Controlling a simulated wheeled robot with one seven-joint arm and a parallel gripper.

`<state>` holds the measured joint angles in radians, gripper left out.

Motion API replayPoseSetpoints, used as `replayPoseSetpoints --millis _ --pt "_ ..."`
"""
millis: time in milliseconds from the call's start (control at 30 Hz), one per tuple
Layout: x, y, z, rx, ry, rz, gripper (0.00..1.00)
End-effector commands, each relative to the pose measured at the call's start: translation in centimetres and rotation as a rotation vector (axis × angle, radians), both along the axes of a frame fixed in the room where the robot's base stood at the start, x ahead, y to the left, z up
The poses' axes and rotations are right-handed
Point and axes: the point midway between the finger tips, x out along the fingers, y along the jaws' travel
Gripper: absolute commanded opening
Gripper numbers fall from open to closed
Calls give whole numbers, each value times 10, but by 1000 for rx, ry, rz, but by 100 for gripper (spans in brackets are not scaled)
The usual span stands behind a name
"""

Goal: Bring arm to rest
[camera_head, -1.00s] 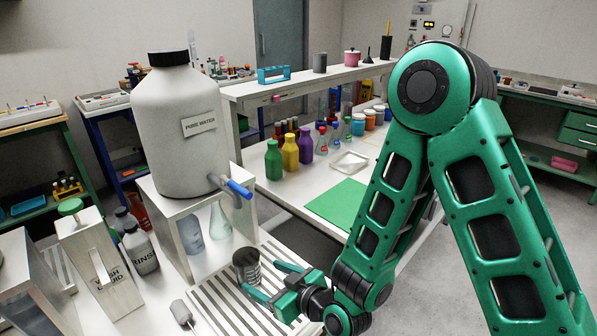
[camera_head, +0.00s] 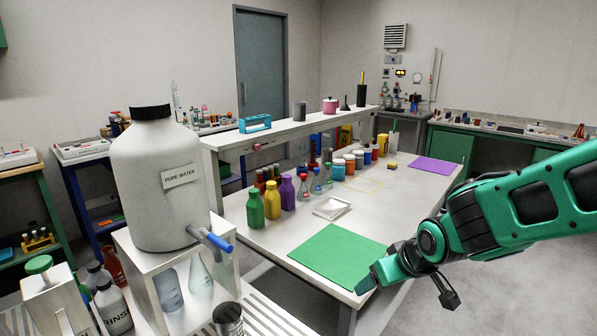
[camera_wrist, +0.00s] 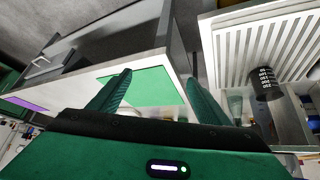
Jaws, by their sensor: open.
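My gripper (camera_wrist: 157,98) is open and empty in the wrist view, its two green fingers spread apart. In the head view my gripper (camera_head: 405,290) is at the lower right, beside the front edge of the white table, near the right corner of a green mat (camera_head: 340,257). In the head view the fingertips are small and hard to make out. My green arm reaches in from the right edge.
A large white "PURE WATER" jug (camera_head: 160,190) stands on a metal stand at left. Coloured bottles (camera_head: 272,203), flasks and a white tray (camera_head: 332,207) stand on the table (camera_head: 270,238). A purple mat (camera_head: 437,171) lies at its far right. Open floor lies at the right.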

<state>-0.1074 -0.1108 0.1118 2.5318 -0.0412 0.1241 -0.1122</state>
Motion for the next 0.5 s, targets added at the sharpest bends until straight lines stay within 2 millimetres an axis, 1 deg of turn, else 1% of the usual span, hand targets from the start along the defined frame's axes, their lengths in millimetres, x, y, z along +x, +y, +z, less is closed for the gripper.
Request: replayPoseSetpoints --millis 33,100,200,300,367,400,467,500 --pt "-8 -19 13 -4 17 -50 71" --pt "-23 -42 25 -7 56 -119 71" --pt "-48 -72 41 -6 109 -215 71" --pt "-75 -96 56 3 161 -305 71" --pt "-92 -109 64 13 192 -359 71" --pt "-106 -129 57 10 237 -422 71" --pt "-129 -154 52 13 297 -504 71" --pt "-145 -167 50 18 338 -557 71"
